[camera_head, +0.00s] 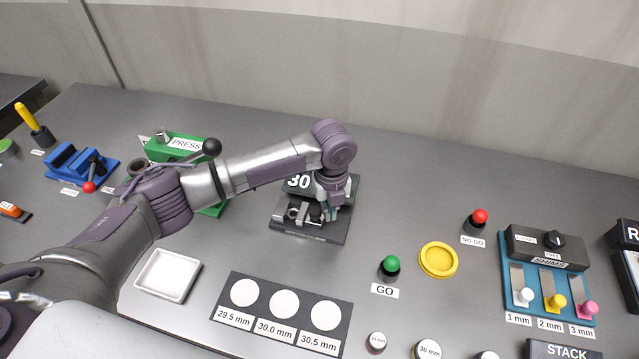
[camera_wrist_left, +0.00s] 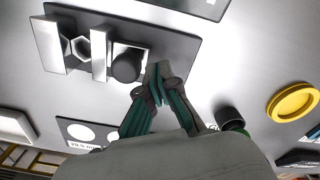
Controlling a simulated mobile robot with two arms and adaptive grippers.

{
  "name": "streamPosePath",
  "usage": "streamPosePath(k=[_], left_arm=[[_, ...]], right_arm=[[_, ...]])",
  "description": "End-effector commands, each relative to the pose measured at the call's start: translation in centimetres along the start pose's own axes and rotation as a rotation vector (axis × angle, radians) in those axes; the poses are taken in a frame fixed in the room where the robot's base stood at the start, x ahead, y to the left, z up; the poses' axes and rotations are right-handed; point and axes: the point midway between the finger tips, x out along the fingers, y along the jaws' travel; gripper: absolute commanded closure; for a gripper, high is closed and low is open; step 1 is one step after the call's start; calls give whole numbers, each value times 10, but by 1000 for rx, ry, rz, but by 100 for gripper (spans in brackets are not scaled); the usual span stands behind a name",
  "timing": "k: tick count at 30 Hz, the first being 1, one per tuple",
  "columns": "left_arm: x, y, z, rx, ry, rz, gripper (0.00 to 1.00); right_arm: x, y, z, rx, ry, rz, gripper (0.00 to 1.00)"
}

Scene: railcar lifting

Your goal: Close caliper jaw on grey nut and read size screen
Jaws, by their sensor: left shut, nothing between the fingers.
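The caliper is a dark plate (camera_head: 290,230) with a screen (camera_head: 298,182) that reads 30, partly behind my arm. In the left wrist view a fixed silver jaw block (camera_wrist_left: 49,45) and a second silver jaw (camera_wrist_left: 100,54) stand on its plate. The grey hex nut (camera_wrist_left: 80,48) lies between them, with very little gap on either side; I cannot tell whether both jaws touch it. A black round knob (camera_wrist_left: 126,66) sits beside the second jaw. My left gripper (camera_head: 327,212) is shut and empty, its fingertips (camera_wrist_left: 158,76) close beside the knob. My right gripper is not in view.
A size card (camera_head: 282,304) marked 29.5, 30.0 and 30.5 mm lies in front. A white tray (camera_head: 168,275) is left. A green GO button (camera_head: 390,265), yellow dish (camera_head: 438,260) and red NO GO button (camera_head: 477,220) stand right. The green press (camera_head: 180,146) is behind my arm.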

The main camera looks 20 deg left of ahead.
Motion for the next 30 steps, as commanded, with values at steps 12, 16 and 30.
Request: streamPosePath(k=[12,16,30], left_arm=[[0,0,0,0,0,0,100],[0,1,0,0,0,0,100],[0,9,6,-2,-1,2,100]], right_arm=[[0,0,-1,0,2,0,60],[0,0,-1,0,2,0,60],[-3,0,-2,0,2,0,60]])
